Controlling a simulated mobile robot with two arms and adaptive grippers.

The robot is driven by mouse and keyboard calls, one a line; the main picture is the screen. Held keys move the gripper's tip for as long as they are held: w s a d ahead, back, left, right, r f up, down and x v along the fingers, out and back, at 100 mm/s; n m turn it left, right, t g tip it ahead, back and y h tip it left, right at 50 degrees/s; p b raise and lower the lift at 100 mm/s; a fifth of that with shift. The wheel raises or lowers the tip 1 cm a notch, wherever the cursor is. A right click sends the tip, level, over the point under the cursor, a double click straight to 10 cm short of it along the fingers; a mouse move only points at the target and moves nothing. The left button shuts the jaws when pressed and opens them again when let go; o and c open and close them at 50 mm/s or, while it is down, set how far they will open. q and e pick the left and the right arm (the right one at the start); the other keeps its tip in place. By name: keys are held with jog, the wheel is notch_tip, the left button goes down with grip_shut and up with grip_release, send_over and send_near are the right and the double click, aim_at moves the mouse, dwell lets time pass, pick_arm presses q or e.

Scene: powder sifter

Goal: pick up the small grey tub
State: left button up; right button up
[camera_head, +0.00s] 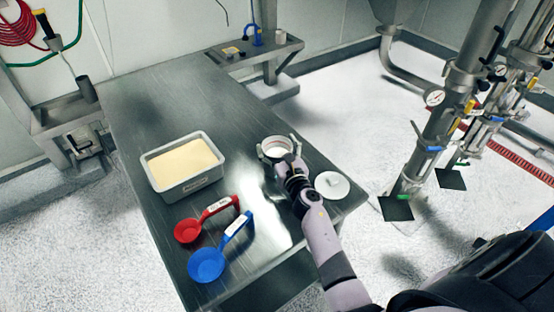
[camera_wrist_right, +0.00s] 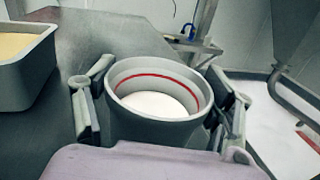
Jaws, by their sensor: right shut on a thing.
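The small grey tub (camera_head: 276,143) is round and open-topped, near the right edge of the steel table. In the right wrist view the tub (camera_wrist_right: 158,128) shows a red line around its inside wall and a white inside bottom. My right gripper (camera_head: 280,149) is shut on the tub, with a finger on each side of it; the fingers also show in the right wrist view (camera_wrist_right: 160,108). The tub looks upright. I cannot tell whether it touches the table. My left gripper is not in view.
On the steel table (camera_head: 150,97), a grey bin (camera_head: 183,185) of pale powder stands left of the tub. A red scoop (camera_head: 188,230) and a blue scoop (camera_head: 207,264) lie nearer. A white round lid (camera_head: 332,185) lies right of my right wrist. The table's far part is clear.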

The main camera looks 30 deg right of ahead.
jog(key=shift+c, duration=1.4)
jog(key=shift+r, duration=0.1)
notch_tip(320, 180, up, 20)
jog(key=p, duration=1.1)
notch_tip(320, 180, up, 5)
jog(key=shift+f, duration=0.1)
